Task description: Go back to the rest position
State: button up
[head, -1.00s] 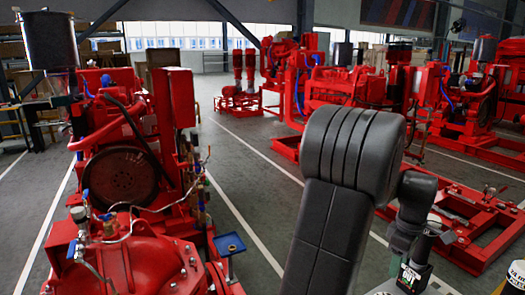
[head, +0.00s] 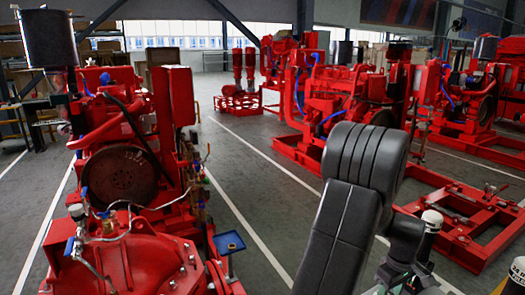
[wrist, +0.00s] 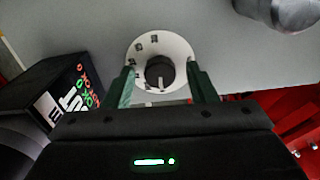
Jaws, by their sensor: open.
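My gripper (wrist: 162,82) shows in the wrist view with its two green fingers spread apart. A white round dial (wrist: 180,52) with a dark knob in its middle shows between and beyond the fingers. No finger visibly grips it, and I cannot tell the distance to it. In the head view my dark arm rises at the lower middle right and bends downward; its gripper end is low near the bottom edge and not clearly seen.
A red pumpset (head: 125,235) fills the left, with a small blue tray (head: 230,242) beside it. A red frame (head: 460,225) lies at the right. A black box with lettering (wrist: 65,92) is left in the wrist view. Grey floor is clear in the middle.

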jog(key=m, duration=0.3)
jog(key=shift+m, duration=0.4)
jog(key=m+b, duration=0.1)
jog(key=m, duration=0.3)
jog(key=shift+m, duration=0.3)
jog(key=m, duration=0.4)
jog(key=shift+b, duration=0.3)
jog(key=shift+m+b, duration=0.3)
jog(key=shift+m, duration=1.8)
jog(key=shift+r, duration=0.1)
